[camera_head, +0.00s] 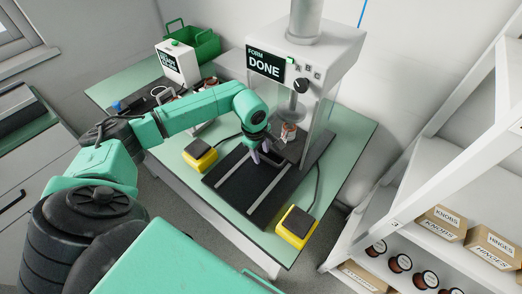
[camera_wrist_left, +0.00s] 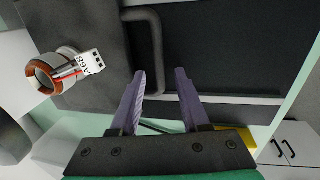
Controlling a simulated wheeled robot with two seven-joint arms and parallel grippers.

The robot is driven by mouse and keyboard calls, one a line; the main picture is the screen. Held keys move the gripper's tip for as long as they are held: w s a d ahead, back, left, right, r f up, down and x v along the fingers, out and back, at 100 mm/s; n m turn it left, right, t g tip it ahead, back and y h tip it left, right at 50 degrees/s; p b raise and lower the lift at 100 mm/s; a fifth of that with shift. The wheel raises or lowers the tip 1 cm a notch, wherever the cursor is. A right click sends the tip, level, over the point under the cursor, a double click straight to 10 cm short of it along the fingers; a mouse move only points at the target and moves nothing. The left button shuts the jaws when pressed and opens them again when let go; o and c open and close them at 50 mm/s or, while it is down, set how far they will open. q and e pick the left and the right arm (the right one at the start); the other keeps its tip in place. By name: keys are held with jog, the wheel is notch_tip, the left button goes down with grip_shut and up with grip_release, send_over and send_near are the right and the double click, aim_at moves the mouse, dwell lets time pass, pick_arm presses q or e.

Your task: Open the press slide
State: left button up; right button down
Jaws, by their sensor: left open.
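The press (camera_head: 322,55) stands on the green-topped table, its screen reading "FORM DONE". Its dark slide plate (camera_head: 288,147) sits at the press opening, at the back of two pale rails on a black base (camera_head: 232,184). A copper-and-grey stator (camera_head: 288,130) is on the plate; in the left wrist view the stator (camera_wrist_left: 45,75) carries a white tag. A dark bar handle (camera_wrist_left: 156,40) shows along the plate's edge. My left gripper (camera_head: 262,154) is open in front of the plate. In the left wrist view its purple fingertips (camera_wrist_left: 160,74) are near the handle's lower end; contact is unclear.
Yellow-and-black boxes (camera_head: 201,155) (camera_head: 297,226) stand on either side of the base. A white device (camera_head: 176,62) and a green crate (camera_head: 193,44) are at the back left. White shelves (camera_head: 415,130) with labelled boxes stand at the right. The front rails are clear.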

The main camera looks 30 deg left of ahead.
pick_arm(q)
grip_shut()
jog(key=shift+w+r, duration=0.1)
dwell(1.2)
